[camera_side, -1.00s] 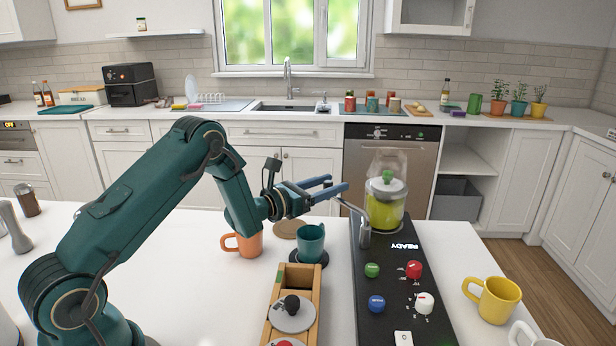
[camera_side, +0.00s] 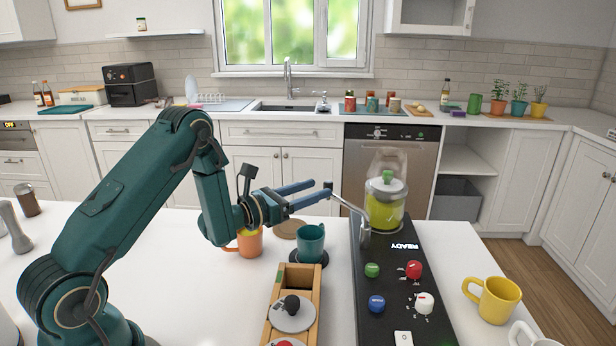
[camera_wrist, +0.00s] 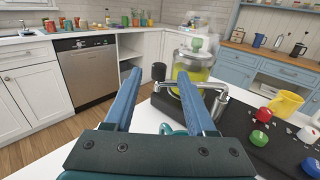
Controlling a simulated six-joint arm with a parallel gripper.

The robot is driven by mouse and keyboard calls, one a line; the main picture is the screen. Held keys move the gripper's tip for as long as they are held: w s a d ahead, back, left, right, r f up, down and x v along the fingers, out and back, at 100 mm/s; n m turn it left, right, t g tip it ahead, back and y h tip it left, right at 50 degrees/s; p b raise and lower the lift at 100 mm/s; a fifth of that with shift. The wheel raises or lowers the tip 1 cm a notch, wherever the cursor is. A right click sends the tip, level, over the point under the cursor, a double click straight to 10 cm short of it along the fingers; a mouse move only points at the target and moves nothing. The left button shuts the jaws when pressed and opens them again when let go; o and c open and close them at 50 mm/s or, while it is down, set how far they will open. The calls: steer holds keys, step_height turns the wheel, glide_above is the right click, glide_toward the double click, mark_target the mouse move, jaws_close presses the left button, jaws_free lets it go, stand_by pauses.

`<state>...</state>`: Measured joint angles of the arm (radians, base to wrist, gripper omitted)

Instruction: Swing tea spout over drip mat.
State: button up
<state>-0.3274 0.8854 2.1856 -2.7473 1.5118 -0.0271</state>
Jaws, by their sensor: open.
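The tea spout (camera_side: 350,208) is a bent silver pipe rising from the black machine (camera_side: 385,285), with a dark tip (camera_side: 328,187) pointing up and left. In the wrist view the spout (camera_wrist: 190,85) reaches left, and its black tip (camera_wrist: 158,72) appears between my fingertips. My gripper (camera_side: 321,189) is open, its blue fingers extending toward the tip; contact cannot be told. It also shows in the wrist view (camera_wrist: 158,73). A dark round mat (camera_side: 323,259), seemingly the drip mat, lies under a teal mug (camera_side: 311,243), left of the machine and below the spout tip.
A clear jar of green liquid (camera_side: 384,208) stands behind the spout. A yellow mug (camera_side: 494,300) is right. The white counter between is partly clear.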

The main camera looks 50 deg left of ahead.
mark_target(329, 182)
steer(key=shift+w+d+m+g+h, duration=0.1)
steer(key=shift+w+m+g+h, duration=0.65)
steer(key=shift+m+h, duration=0.7)
steer(key=shift+w+m+g+h, duration=0.6)
steer(key=shift+w+m+h, duration=0.3)
steer(key=shift+h, duration=1.05)
steer(key=shift+w+d+m+g+h, duration=0.1)
steer(key=shift+w+m+g+h, duration=0.65)
steer(key=shift+m+h, duration=0.7)
steer(key=shift+a+n+h, duration=0.1)
steer(key=shift+n+h, duration=0.15)
steer(key=shift+n, duration=0.05)
jaws_close()
